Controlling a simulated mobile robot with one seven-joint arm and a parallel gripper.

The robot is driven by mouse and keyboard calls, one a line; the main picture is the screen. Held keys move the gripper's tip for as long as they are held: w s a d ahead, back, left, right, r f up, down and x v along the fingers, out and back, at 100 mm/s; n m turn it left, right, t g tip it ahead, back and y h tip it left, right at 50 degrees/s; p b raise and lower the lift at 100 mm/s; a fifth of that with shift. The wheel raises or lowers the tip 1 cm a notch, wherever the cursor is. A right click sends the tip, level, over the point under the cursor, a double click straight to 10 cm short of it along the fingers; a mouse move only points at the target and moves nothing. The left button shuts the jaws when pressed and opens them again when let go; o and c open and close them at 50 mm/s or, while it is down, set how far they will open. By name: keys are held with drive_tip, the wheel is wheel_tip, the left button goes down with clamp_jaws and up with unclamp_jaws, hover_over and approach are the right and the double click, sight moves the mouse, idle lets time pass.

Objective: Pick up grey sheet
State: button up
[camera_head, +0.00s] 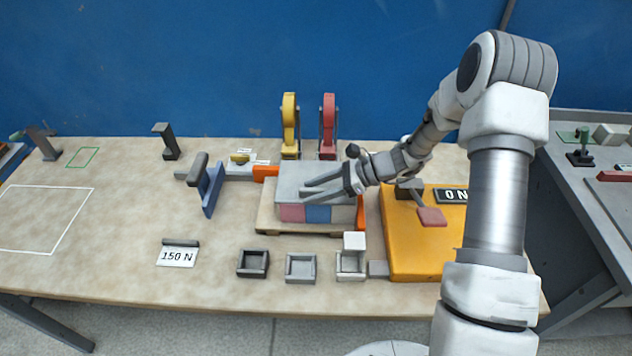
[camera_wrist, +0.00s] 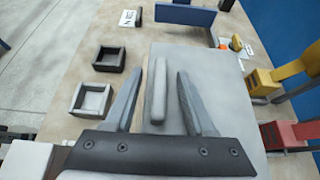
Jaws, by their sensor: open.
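The grey sheet (camera_head: 290,172) lies flat on top of pink and blue blocks (camera_head: 318,213) in a pale wooden tray (camera_head: 268,222) on the table. In the wrist view the sheet (camera_wrist: 215,75) fills the middle and has a raised grey bar (camera_wrist: 155,88) on it. My gripper (camera_head: 304,188) reaches in from the right, low over the sheet. Its two fingers (camera_wrist: 160,66) are spread, one on each side of the bar, with gaps between. I cannot tell how high the fingertips are above the sheet. Part of the sheet is hidden by my gripper.
Yellow and red tape dispensers (camera_head: 290,125) stand behind. A blue plate with a handle (camera_head: 207,188) is to the left. Small square trays (camera_head: 300,267) line the front. An orange-yellow panel (camera_head: 405,245) with a lever is to the right. The table's left side is fairly clear.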

clamp_jaws()
drive_tip(key=shift+r, duration=0.1)
idle(0.4)
